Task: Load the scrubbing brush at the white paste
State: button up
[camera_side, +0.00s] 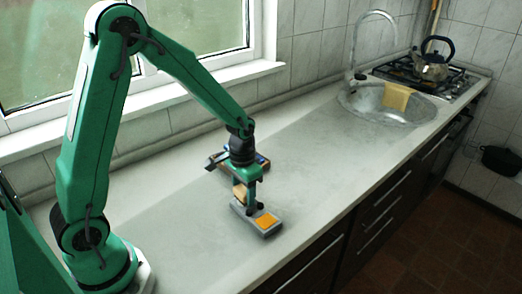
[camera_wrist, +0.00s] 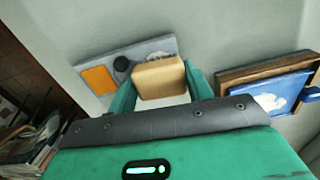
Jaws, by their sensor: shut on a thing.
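My gripper (camera_side: 246,197) is shut on the scrubbing brush, a tan block (camera_side: 239,191). In the wrist view the brush (camera_wrist: 158,78) sits between the two green fingers; its underside is hidden. The brush is over or on the left end of a grey holder (camera_side: 271,231); I cannot tell whether it touches it. The white paste (camera_wrist: 272,106) lies in a blue tray (camera_wrist: 246,97) at the right of the wrist view. In the side view this tray (camera_side: 262,160) is partly hidden behind my gripper.
An orange pad (camera_wrist: 98,80) and a black round knob (camera_wrist: 122,64) are on the grey holder. A brown wooden piece (camera_wrist: 262,68) borders the blue tray. The counter right of my gripper is clear up to the sink (camera_side: 372,103) with a yellow cloth (camera_side: 397,96). A kettle (camera_side: 431,66) stands beyond.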

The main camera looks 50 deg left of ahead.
aim_at(244, 188)
jog(key=shift+f, duration=0.45)
dwell(0.6)
jog(key=shift+r, duration=0.1)
dwell(0.5)
jog(key=shift+r, duration=3.45)
notch_tip(244, 188, up, 10)
jog(key=w+d, duration=0.1)
jog(key=w, duration=0.1)
jog(key=shift+w+d+f+n, duration=0.2)
jog(key=shift+d+n, duration=0.05)
jog(key=shift+n, duration=0.05)
